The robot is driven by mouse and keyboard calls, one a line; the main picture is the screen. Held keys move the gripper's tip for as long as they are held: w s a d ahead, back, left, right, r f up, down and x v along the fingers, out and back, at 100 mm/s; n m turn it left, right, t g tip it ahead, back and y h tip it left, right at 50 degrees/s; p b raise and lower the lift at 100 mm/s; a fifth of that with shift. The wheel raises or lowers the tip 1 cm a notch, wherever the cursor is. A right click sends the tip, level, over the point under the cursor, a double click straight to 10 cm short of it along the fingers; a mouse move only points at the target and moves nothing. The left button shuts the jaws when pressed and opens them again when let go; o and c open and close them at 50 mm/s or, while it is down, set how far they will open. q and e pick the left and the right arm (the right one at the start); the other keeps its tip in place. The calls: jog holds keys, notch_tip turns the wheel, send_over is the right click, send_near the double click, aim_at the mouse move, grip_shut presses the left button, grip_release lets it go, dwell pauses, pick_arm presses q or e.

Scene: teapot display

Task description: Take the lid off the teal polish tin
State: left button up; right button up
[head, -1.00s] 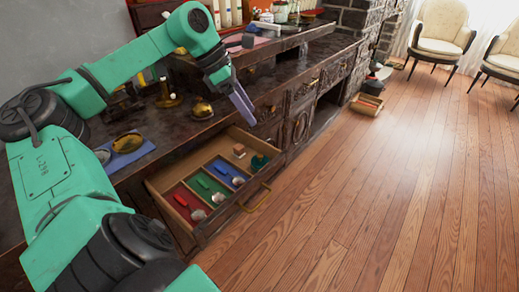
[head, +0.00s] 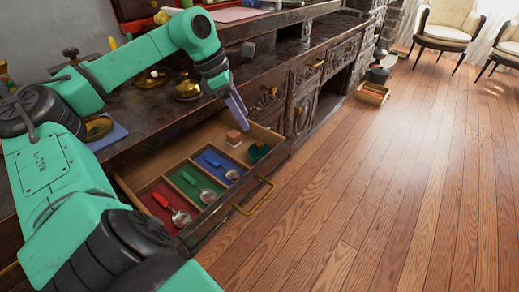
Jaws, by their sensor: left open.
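The teal polish tin (head: 259,152) stands in the open drawer (head: 232,212), in the undivided part at its right end. It is small and dark teal, and its lid seam is too small to make out. My left gripper (head: 240,114) hangs above the far right part of the drawer, up and to the left of the tin in the picture. It is open, its fingers are seen nearly edge-on, and nothing shows between them. My right gripper is out of view.
Beside the tin sits a brown block (head: 233,137). Red, green and blue compartments hold a red-handled tool (head: 175,212), a green-handled tool (head: 203,191) and a blue-handled tool (head: 227,171). A brass pot (head: 187,88) stands on the dark counter.

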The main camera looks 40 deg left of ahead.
aim_at(259, 143)
pick_arm(q)
jog(key=x, duration=0.8)
jog(key=shift+s+d+f, duration=0.1)
jog(key=shift+d+f, duration=0.1)
jog(key=shift+d, duration=0.05)
jog(key=shift+w+d+f, duration=0.25)
jog(key=shift+w+f, duration=0.05)
jog(key=shift+f, duration=0.2)
grip_shut()
